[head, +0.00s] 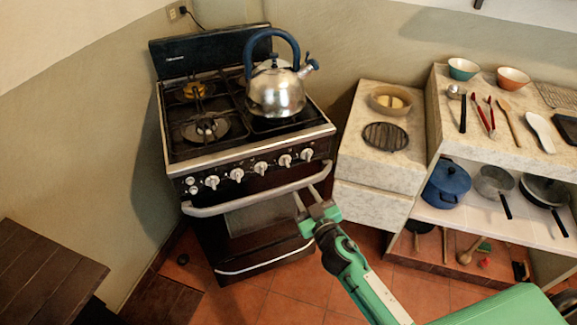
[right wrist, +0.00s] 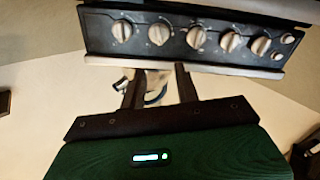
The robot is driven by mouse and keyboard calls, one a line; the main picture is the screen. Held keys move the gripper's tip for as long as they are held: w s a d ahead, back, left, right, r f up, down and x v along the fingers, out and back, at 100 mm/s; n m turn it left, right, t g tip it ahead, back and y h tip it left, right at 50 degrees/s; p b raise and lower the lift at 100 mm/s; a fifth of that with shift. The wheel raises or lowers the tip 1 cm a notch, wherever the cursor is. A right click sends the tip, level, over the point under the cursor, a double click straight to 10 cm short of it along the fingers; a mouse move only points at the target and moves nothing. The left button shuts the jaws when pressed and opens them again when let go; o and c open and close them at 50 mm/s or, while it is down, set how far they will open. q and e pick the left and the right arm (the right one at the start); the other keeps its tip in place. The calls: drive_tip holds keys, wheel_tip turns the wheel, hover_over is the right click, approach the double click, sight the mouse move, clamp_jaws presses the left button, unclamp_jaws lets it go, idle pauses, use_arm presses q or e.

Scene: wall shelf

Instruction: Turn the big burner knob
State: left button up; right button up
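The stove (head: 250,135) has a row of pale knobs (head: 237,175) along its dark front panel, with two small round ones at the left end. The same row shows close up in the right wrist view (right wrist: 196,37), with the small ones at the right. I cannot tell from labels which knob is the big burner's. A wide dark burner (head: 205,129) is at the front left. My right gripper (head: 306,194) is open and empty, in front of the oven handle's right part and below the knobs. Its fingers (right wrist: 160,74) are apart from the knobs. My left gripper is out of view.
A steel kettle (head: 277,92) with a blue handle stands on the stove's right side. The oven handle bar (head: 255,193) sticks out below the knobs. A stone counter (head: 350,160) stands to the right, a brown wooden table (head: 40,265) at the lower left.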

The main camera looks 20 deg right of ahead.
sight(286, 162)
drive_tip(key=w, duration=0.4)
drive_tip(key=w+a, duration=0.1)
drive_tip(key=w, duration=0.3)
drive_tip(key=w+p, duration=0.1)
drive_tip(key=w, duration=0.3)
drive_tip(key=shift+w+a, duration=0.25)
drive_tip(key=shift+w, duration=0.05)
